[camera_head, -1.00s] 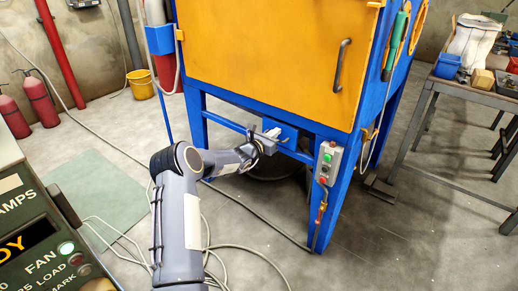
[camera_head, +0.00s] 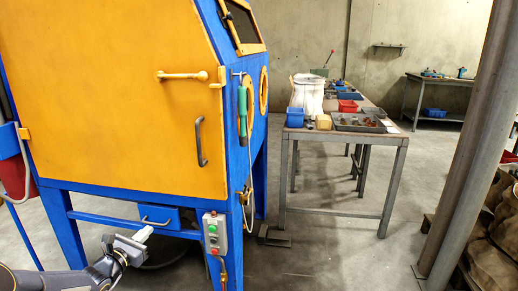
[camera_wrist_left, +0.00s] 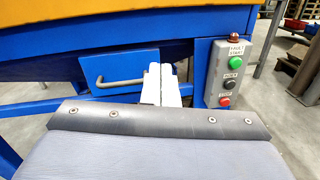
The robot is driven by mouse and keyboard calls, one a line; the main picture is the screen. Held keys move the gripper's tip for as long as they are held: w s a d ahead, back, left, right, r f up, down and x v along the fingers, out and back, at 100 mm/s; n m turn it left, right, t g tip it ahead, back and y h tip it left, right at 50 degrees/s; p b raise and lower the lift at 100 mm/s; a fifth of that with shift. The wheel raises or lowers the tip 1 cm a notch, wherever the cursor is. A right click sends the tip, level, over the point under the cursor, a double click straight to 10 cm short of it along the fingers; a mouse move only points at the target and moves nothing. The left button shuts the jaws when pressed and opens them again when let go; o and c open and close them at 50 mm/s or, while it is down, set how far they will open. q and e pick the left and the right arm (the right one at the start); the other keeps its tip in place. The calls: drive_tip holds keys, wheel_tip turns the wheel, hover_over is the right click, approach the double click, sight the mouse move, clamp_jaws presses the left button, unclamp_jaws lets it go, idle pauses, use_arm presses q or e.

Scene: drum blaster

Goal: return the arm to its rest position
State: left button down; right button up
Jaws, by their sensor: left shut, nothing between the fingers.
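My left arm comes in at the lower left of the head view. Its left gripper (camera_head: 145,233) is in front of the blue drawer (camera_head: 168,218) under the yellow and blue blasting cabinet (camera_head: 120,100). In the left wrist view the white fingers (camera_wrist_left: 161,84) are together, with nothing between them. They appear in front of the drawer's right part, right of its metal handle (camera_wrist_left: 115,83). I cannot tell whether they touch it. The grey control box (camera_wrist_left: 228,72) with green, black and red buttons is to their right. My right gripper is not in view.
A workbench (camera_head: 345,137) with a white bag (camera_head: 307,93), trays and bins stands right of the cabinet. A grey post (camera_head: 468,150) and brown sacks (camera_head: 494,240) are at the far right. Floor between the workbench and post is clear.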

use_arm(q)
drive_tip(key=s+d+r+m+g+h, duration=0.3)
drive_tip(key=s+d+r+m, duration=0.2)
drive_tip(key=d+m, duration=0.15)
drive_tip(key=s+d+r+m+g+h, duration=0.25)
drive_tip(key=s+d+r+m, duration=0.2)
drive_tip(key=d, duration=0.35)
drive_tip(key=s+d+r+m+g, duration=0.1)
drive_tip(key=s+d+m+g, duration=0.3)
drive_tip(key=s, duration=0.3)
drive_tip(key=s+d+r+m+g, duration=0.1)
drive_tip(key=s+d+m, duration=0.3)
drive_tip(key=s+m, duration=0.3)
drive_tip(key=s+a+f+m+g+y, duration=0.1)
drive_tip(key=s+f+m+y, duration=0.25)
drive_tip(key=s, duration=0.55)
drive_tip(key=s+a+f+m+y, duration=0.25)
drive_tip(key=s+m, duration=0.25)
drive_tip(key=s, duration=0.4)
wheel_tip(320, 180, up, 23)
drive_tip(key=p, duration=2.3)
drive_tip(key=shift+w+d, duration=0.3)
drive_tip(key=shift+d, duration=0.1)
drive_tip(key=shift+g, duration=0.25)
